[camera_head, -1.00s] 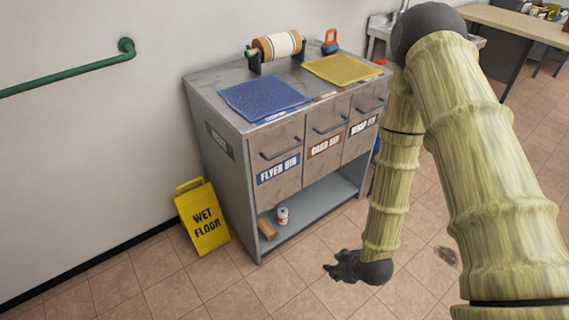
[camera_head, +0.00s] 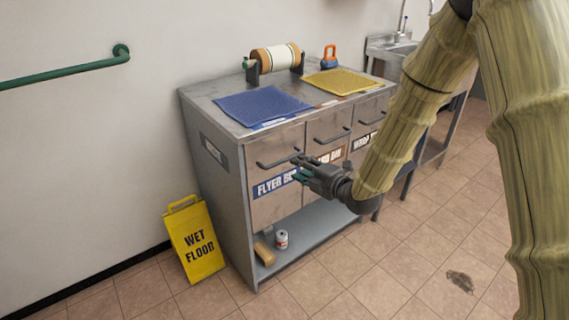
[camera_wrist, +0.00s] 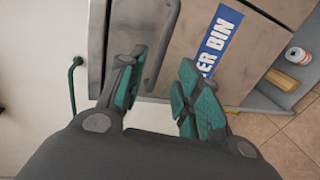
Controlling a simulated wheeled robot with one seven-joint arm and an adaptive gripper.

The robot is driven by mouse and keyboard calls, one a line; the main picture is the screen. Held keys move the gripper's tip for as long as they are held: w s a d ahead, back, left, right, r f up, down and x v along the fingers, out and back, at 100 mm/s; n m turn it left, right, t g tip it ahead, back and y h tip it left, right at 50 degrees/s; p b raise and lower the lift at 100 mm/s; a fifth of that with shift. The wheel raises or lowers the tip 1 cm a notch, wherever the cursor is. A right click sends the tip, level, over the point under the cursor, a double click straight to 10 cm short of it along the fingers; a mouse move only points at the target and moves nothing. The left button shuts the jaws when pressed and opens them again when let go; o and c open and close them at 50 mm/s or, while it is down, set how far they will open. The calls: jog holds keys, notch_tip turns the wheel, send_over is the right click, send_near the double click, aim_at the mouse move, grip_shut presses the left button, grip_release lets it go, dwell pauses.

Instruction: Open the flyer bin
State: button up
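The flyer bin (camera_head: 283,206) is the leftmost front of the grey cabinet, with a blue "FLYER BIN" label and a dark bar handle (camera_head: 278,160) above it. It looks closed. My gripper (camera_head: 298,167) is in front of it, near the right end of the handle, and hides the end of the label. In the wrist view my gripper (camera_wrist: 158,88) is open, its green-padded fingers spread. The handle (camera_wrist: 162,48) shows between and just beyond the fingertips, nearer the left finger. I cannot tell whether they touch.
A yellow wet-floor sign (camera_head: 194,240) stands left of the cabinet. A can (camera_head: 281,239) and a tan block (camera_head: 264,254) sit on the low shelf. Blue (camera_head: 262,106) and yellow (camera_head: 343,81) mats lie on top.

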aim_at(285, 159)
jog(key=x, duration=0.9)
jog(key=shift+f+b, duration=0.1)
jog(key=shift+b, duration=0.2)
grip_shut()
